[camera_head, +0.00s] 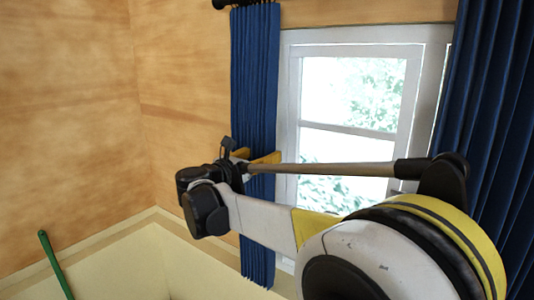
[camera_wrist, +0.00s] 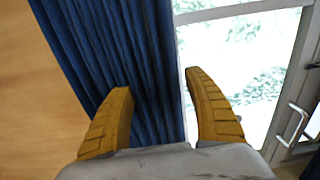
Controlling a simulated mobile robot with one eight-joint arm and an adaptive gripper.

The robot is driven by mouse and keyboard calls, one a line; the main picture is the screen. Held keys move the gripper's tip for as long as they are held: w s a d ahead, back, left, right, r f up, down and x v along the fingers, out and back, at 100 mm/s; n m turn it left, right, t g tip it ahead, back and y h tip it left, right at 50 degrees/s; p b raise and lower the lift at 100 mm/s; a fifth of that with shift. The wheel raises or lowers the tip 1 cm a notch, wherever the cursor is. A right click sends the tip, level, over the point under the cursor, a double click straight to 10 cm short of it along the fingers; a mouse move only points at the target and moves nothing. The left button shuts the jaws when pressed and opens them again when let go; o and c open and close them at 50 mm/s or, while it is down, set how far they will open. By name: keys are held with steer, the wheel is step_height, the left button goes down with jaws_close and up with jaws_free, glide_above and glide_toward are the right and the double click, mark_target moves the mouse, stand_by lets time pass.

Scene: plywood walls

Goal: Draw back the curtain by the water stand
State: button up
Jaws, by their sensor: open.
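A dark blue curtain (camera_head: 255,75) hangs bunched at the left side of a window. A second, wider blue curtain (camera_head: 490,110) hangs at the right side, partly behind my arm. My gripper (camera_head: 250,158) is at the left curtain, at about mid-height. In the wrist view my gripper (camera_wrist: 162,110) is open, its two yellow fingers apart, with the edge of the left curtain (camera_wrist: 105,50) between and behind them. Whether the fingers touch the cloth I cannot tell. No water stand is visible.
The white-framed window (camera_head: 350,90) stands between the curtains; its handle (camera_wrist: 292,122) shows in the wrist view. A dark rod end (camera_head: 228,4) is above the left curtain. A green pole (camera_head: 55,265) is at lower left. Bare plywood wall lies left of the curtain.

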steer(key=v, duration=1)
steer(key=s+d+f+m+g+y+b, duration=0.1)
steer(key=s+d+f+m+g+b, duration=0.15)
steer(key=d+f+m+b, duration=0.35)
steer(key=s+d+f+m+g+y+b, duration=0.15)
steer(key=s+d+f+b, duration=0.25)
steer(key=d+f, duration=0.6)
steer(key=s+d+f+m+g+b, duration=0.3)
steer(key=d+f+m+b, duration=0.25)
steer(key=d, duration=0.35)
steer(key=s+d+f+m+y+b, duration=0.2)
steer(key=s+f+m+b, duration=0.2)
steer(key=f, duration=0.5)
steer(key=s+d+f+m+g+y+b, duration=0.1)
steer(key=s+d+f+m+y+b, duration=0.1)
steer(key=s+f+m+b, duration=0.3)
steer(key=s+d+f+m+y+b, duration=0.2)
steer(key=s+f+m+b, duration=0.3)
steer(key=s+f+m, duration=0.3)
steer(key=s+f, duration=0.3)
steer(key=f, duration=0.4)
steer(key=shift+s+f, duration=0.25)
steer(key=shift+d+y, duration=0.15)
steer(key=shift+y, duration=0.1)
